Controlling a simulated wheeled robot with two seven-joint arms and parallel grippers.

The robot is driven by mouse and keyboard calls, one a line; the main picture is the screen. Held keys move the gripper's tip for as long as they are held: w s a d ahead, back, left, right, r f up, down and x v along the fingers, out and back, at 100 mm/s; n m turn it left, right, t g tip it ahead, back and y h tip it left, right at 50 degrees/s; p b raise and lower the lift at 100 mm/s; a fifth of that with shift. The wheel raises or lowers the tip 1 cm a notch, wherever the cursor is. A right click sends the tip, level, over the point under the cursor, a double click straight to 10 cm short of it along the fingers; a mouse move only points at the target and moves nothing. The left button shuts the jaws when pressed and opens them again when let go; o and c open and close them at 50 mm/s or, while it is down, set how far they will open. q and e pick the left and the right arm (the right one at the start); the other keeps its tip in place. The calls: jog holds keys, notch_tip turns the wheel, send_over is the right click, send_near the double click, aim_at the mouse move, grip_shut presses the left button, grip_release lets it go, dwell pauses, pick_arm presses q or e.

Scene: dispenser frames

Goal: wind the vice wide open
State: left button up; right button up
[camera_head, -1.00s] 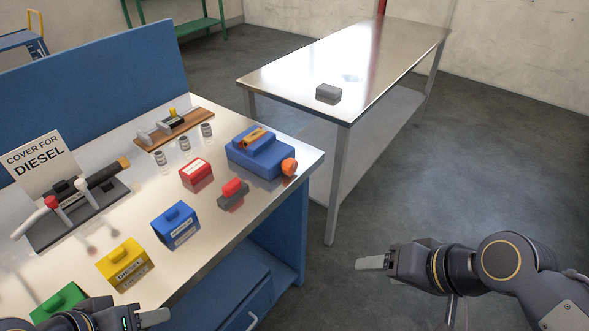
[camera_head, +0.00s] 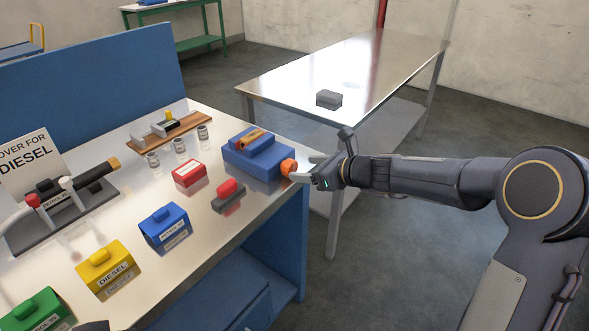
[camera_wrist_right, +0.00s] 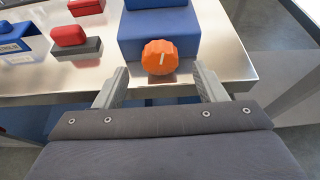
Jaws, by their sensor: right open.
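The blue vice (camera_head: 252,158) sits at the right end of the workbench, with a brown-orange piece (camera_head: 250,140) on its top. Its orange knob (camera_head: 288,167) faces right, towards my right gripper. My right gripper (camera_head: 300,168) is open at the knob. In the right wrist view the orange knob (camera_wrist_right: 160,57), with a pale mark on it, shows just beyond and between the two spread fingertips (camera_wrist_right: 160,80). I cannot tell whether the fingers touch it. The blue vice body (camera_wrist_right: 158,22) stands behind the knob. Of my left arm only a dark bit shows at the bottom edge; its gripper is not visible.
On the bench stand a red box (camera_head: 189,174), a red-topped grey block (camera_head: 228,196), a blue box (camera_head: 166,228), a yellow diesel box (camera_head: 106,268) and a green box (camera_head: 38,310). A metal table (camera_head: 360,65) with a grey block (camera_head: 329,98) stands behind my right arm.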

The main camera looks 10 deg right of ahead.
aim_at(292, 168)
jog(key=x, duration=0.5)
jog(key=c, duration=1)
jog(key=shift+o, duration=0.2)
jog(key=n+b, duration=0.1)
jog(key=b, duration=0.2)
jog(key=n+t+h+b, duration=0.1)
jog(key=b, duration=0.3)
jog(key=shift+s+a+f, duration=0.1)
jog(key=shift+s+f, duration=0.1)
jog(key=shift+f, duration=0.15)
jog(key=shift+r+n+b, duration=0.1)
jog(key=shift+n+b, duration=0.2)
jog(key=shift+n, duration=0.1)
jog(key=shift+r, duration=0.2)
